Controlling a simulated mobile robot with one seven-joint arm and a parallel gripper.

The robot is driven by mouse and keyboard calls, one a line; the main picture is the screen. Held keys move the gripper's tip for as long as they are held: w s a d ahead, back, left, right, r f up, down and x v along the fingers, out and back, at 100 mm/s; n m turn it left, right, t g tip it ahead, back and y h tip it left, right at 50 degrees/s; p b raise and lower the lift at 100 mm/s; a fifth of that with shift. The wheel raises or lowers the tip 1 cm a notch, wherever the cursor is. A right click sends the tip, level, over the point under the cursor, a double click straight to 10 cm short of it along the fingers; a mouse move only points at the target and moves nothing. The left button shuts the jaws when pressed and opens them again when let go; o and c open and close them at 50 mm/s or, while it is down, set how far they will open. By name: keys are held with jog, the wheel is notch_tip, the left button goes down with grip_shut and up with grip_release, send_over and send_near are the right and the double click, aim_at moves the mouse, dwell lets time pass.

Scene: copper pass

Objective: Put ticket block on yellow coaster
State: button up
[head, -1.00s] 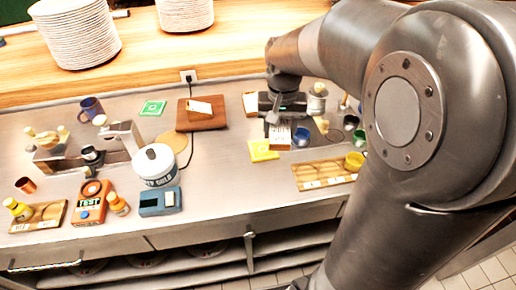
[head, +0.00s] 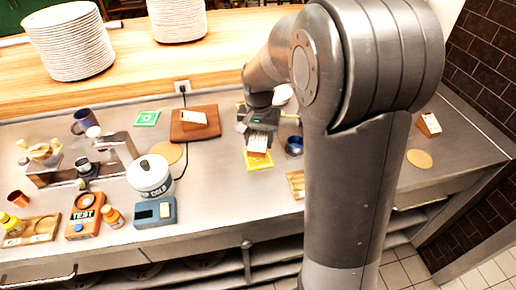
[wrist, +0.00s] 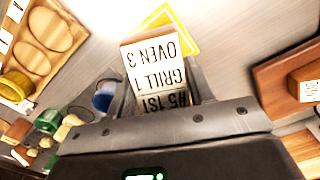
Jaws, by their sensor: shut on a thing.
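The ticket block (head: 257,144), white with black print and a tan end, is in my gripper (head: 260,128). In the wrist view the block (wrist: 158,72) sits between the fingers, its text reading "GRILL 1" and "OVEN 3". The yellow coaster (head: 258,164) lies on the steel counter just in front of and below the block, its back part hidden. The coaster also shows in the wrist view (wrist: 186,35), partly covered by the block. I cannot tell whether block and coaster touch.
A blue cup (head: 294,146) stands close right of the coaster. A brown board (head: 183,131) with a card on it lies to the left, near a green coaster (head: 147,118). A white pot (head: 151,176) and a blue-grey device (head: 155,213) stand front left.

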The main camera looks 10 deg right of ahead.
aim_at(258, 149)
jog(key=shift+a+f, duration=0.1)
jog(key=shift+f, duration=1.95)
jog(key=o, duration=1)
jog(key=shift+f, duration=0.15)
jog(key=shift+o, duration=0.2)
